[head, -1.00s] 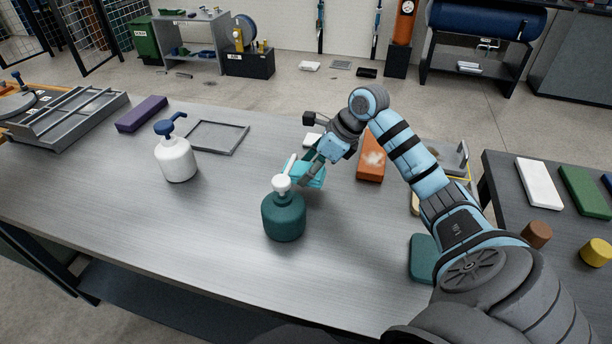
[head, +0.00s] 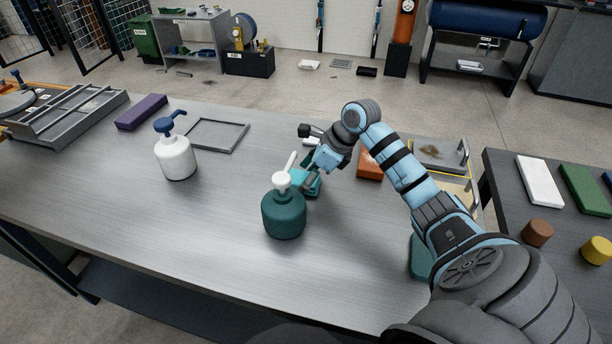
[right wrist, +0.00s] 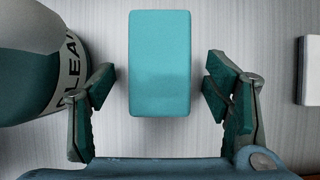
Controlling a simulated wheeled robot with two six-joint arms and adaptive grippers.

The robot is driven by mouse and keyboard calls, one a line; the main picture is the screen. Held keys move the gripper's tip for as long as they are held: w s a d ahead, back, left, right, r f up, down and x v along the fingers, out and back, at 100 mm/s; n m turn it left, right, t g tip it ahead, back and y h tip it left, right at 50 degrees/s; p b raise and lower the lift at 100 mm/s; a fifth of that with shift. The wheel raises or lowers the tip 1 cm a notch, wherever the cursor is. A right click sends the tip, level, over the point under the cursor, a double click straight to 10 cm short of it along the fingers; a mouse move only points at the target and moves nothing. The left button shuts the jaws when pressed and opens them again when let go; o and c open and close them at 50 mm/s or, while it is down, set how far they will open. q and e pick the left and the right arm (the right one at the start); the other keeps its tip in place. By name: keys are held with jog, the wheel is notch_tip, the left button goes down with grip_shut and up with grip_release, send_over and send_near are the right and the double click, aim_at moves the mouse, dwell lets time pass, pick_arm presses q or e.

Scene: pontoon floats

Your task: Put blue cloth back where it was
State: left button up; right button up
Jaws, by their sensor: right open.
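The blue cloth, a turquoise folded block (right wrist: 160,62), lies on the bench between the spread fingers of my right gripper in the right wrist view, with a gap on both sides. In the head view the cloth (head: 311,186) is partly hidden by my right gripper (head: 308,179) and the dark green pump bottle. My right gripper is open and low over the cloth, not closed on it. The dark green bottle (head: 283,216) with a white pump stands close by, just left of the gripper in the wrist view. My left gripper is not in view.
A white bottle with a blue pump (head: 176,158), an empty grey frame (head: 217,136) and a purple block (head: 142,112) are on the left. An orange block (head: 369,166) and a grey tray (head: 440,153) lie on the right. The front middle of the bench is clear.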

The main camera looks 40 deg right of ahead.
jog(key=shift+s+d+r, duration=0.1)
jog(key=shift+r, duration=0.35)
jog(key=v, duration=1.1)
jog(key=shift+p, duration=0.4)
jog(key=shift+r, duration=0.1)
